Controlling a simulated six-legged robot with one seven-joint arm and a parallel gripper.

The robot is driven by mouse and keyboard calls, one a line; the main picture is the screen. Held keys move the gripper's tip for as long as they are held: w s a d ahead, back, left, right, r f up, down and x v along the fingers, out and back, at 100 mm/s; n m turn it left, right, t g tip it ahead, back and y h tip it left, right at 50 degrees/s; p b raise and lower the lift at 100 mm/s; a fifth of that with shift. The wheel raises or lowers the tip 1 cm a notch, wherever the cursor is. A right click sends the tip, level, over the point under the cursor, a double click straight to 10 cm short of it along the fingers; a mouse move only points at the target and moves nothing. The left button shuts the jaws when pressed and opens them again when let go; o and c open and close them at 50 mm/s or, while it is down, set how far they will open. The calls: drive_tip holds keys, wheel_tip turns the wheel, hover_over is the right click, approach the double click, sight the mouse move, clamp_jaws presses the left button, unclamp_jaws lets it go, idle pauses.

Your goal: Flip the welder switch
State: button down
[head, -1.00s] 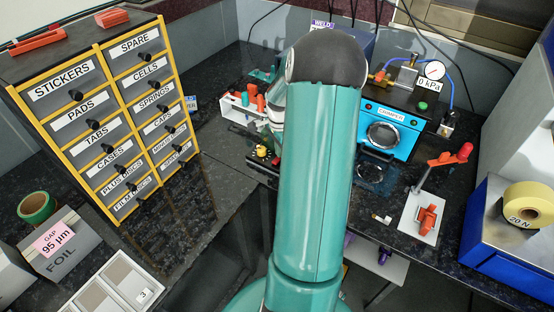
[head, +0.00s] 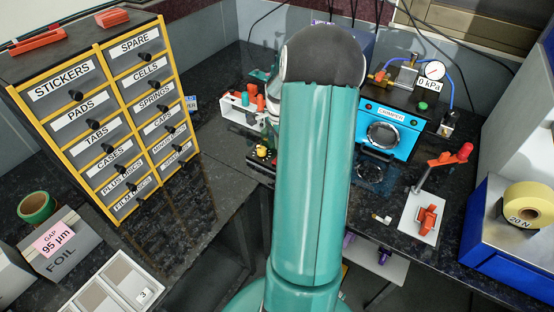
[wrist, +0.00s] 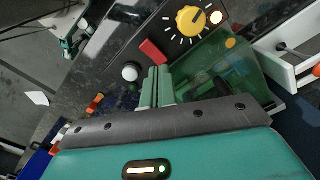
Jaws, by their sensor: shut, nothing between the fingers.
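In the wrist view my gripper (wrist: 156,88) is shut and empty, its green fingertips together. Just beyond the tips is a small red block (wrist: 152,51), which may be the welder switch; I cannot tell whether they touch. In the head view a small black unit with a yellow knob (head: 262,151) stands left of my arm. My arm hides the gripper in the head view.
A white knob (wrist: 131,71) and a translucent green panel (wrist: 225,65) flank my fingers. In the head view a white rack (head: 235,111), a blue crimper (head: 390,128) and a red-handled lever (head: 450,157) stand on the bench. A labelled drawer cabinet (head: 105,120) is at left.

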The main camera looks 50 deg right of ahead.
drive_tip(key=shift+r, duration=1.95)
drive_tip(key=w+a+r+n+t+h, duration=0.1)
drive_tip(key=w+a+r+n, duration=0.1)
drive_tip(key=a+r+n, duration=0.65)
drive_tip(key=w+a+r+n+t+h, duration=0.15)
drive_tip(key=a+r, duration=0.35)
drive_tip(key=a, duration=0.8)
drive_tip(key=s+a+r+n+t+y, duration=0.1)
drive_tip(key=s+a+n, duration=0.4)
drive_tip(key=a, duration=0.5)
drive_tip(key=s+a+r+n+t+y, duration=0.1)
drive_tip(key=s+a+r+n+t, duration=0.1)
drive_tip(key=s+a+r+n, duration=0.2)
drive_tip(key=s+a+n, duration=0.2)
drive_tip(key=a+n, duration=0.2)
drive_tip(key=a, duration=0.2)
drive_tip(key=shift+d+r+y, duration=0.1)
drive_tip(key=shift+d+y, duration=0.05)
drive_tip(key=shift+y, duration=0.1)
